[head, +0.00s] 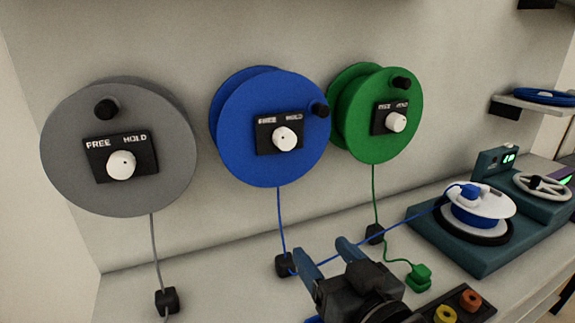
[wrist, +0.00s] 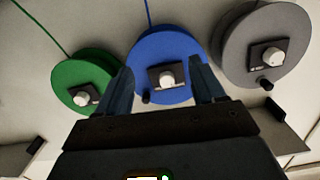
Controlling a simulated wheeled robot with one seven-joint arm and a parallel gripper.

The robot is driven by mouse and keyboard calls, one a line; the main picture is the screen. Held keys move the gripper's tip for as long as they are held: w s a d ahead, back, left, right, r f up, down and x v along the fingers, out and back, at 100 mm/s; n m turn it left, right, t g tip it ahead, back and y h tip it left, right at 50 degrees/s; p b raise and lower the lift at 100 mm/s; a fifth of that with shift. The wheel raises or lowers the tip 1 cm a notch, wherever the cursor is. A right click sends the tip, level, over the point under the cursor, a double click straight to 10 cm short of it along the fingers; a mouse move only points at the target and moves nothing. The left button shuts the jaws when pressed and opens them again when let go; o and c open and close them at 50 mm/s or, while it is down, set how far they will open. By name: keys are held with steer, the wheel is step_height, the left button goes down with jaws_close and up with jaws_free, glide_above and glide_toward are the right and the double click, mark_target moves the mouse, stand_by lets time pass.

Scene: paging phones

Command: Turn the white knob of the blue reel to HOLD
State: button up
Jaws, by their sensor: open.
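The blue reel (head: 240,130) hangs on the wall between the grey and green reels. Its white knob (head: 285,139) sits on a black plate (head: 265,142) marked FREE at left and HOLD at right. A small dark mark shows on the knob, but I cannot tell which way it points. In the wrist view the blue reel (wrist: 148,55) is upside down, with its white knob (wrist: 167,79) between my fingers. My gripper (head: 325,252) is open and empty, in front of and below the blue reel, apart from the knob.
A grey reel (head: 65,150) hangs left and a green reel (head: 372,145) right, each with a similar knob. A black handle (head: 320,110) sticks out beside the blue reel's plate. A teal winder (head: 520,232) stands on the bench at right. A blue cord runs down from the blue reel.

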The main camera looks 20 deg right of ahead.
steer(key=n+b, duration=0.1)
steer(key=b, duration=0.1)
glide_toward(287, 142)
steer(key=w, duration=0.2)
steer(key=shift+t, duration=0.4)
steer(key=w, duration=0.5)
steer(key=w+p, duration=0.1)
steer(key=w, duration=0.1)
steer(key=shift+w+d+f, duration=0.1)
steer(key=shift+w+f, duration=0.15)
steer(key=shift+f, duration=0.1)
steer(key=c, duration=1.1)
steer(key=shift+o, duration=0.2)
